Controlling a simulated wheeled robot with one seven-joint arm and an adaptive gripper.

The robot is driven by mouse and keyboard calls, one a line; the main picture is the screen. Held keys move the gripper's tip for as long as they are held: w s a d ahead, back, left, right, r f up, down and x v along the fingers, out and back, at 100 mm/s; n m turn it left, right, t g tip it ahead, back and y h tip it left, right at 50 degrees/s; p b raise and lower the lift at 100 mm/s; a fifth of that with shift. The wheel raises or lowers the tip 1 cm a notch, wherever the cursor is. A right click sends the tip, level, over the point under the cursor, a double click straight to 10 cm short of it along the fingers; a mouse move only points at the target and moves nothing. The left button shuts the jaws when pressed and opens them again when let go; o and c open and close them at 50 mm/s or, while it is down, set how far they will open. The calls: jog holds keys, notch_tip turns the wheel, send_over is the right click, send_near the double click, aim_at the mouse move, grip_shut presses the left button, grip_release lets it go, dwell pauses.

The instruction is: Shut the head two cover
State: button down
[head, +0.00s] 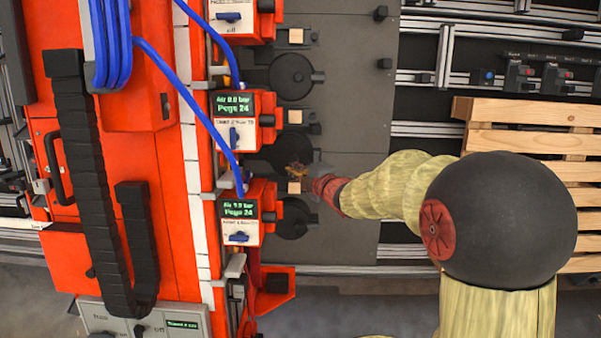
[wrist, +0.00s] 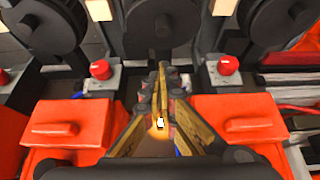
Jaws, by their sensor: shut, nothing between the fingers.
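Several round dark discs stand in a row beside the orange heads; three in the head view are the upper (head: 291,76), middle (head: 268,153) and lower (head: 292,220). I cannot tell for sure which part is the head two cover or how far it is open. My gripper (head: 296,171) is between the middle and lower discs and partly hides the area there. In the wrist view my gripper (wrist: 162,72) is shut and empty, its yellowish fingers pointing at the middle disc (wrist: 160,22). Contact cannot be told.
Head displays show on the orange machine, the middle one (head: 234,106) reading 0.0 bar. Blue hoses (head: 190,90) run down to the heads. Red buttons (wrist: 100,70) and (wrist: 228,65) flank my fingers. A wooden pallet (head: 530,125) stands at right; the grey panel (head: 345,100) has free room.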

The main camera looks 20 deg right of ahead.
aim_at(297, 157)
jog(key=w+f+b, duration=0.1)
jog(key=w+f, duration=0.2)
jog(key=w, duration=0.4)
jog(key=shift+d+f, duration=0.35)
jog(key=shift+d, duration=0.1)
jog(key=d, duration=0.1)
jog(key=w+d+f+b, duration=0.1)
jog(key=d+b, duration=0.1)
jog(key=shift+w+d+f, duration=0.25)
jog(key=shift+w+f, duration=0.05)
jog(key=shift+w, duration=0.1)
jog(key=shift+r, duration=0.15)
jog(key=shift+a, duration=0.1)
